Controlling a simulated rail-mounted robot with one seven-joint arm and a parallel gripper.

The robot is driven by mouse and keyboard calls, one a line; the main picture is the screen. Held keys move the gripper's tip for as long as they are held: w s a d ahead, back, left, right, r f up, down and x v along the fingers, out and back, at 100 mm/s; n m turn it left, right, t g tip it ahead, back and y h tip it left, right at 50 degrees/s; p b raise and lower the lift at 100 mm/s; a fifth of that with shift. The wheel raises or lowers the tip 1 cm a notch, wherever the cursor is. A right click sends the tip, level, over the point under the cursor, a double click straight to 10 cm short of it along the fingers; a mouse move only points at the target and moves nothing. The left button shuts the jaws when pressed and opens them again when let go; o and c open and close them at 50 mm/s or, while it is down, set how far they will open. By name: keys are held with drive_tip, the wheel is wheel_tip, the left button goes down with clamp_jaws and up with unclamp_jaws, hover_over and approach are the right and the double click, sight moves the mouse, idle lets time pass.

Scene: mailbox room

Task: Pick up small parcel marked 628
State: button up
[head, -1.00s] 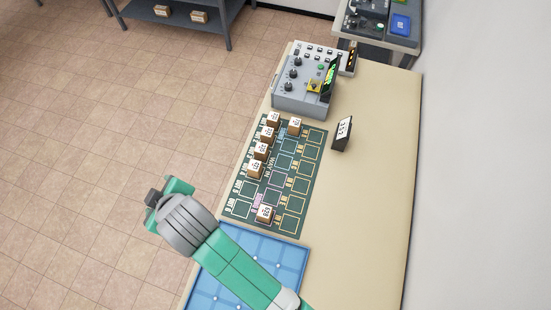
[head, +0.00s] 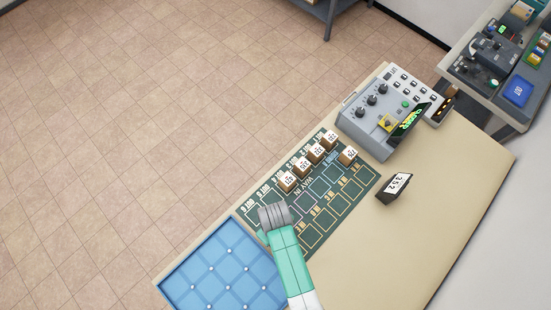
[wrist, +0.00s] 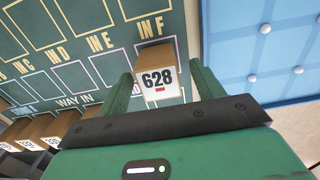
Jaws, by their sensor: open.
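The small parcel marked 628 (wrist: 158,78) is a brown box with a white label on its near face in the wrist view. It sits on the green marked mat (wrist: 88,48) beside the lettering IN F. My gripper (wrist: 164,82) is open, with its green fingers on either side of the parcel. A gap to either finger is hard to judge. In the head view my wrist and arm cover the parcel, and my gripper is mostly hidden over the front part of the mat (head: 338,214).
Several other small parcels (head: 288,181) stand along the mat's far side, with another (head: 347,156) apart. A blue dimpled tray (head: 215,268) adjoins the mat.

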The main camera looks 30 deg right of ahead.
drive_tip(key=shift+f, duration=1.55)
drive_tip(key=c, duration=1.1)
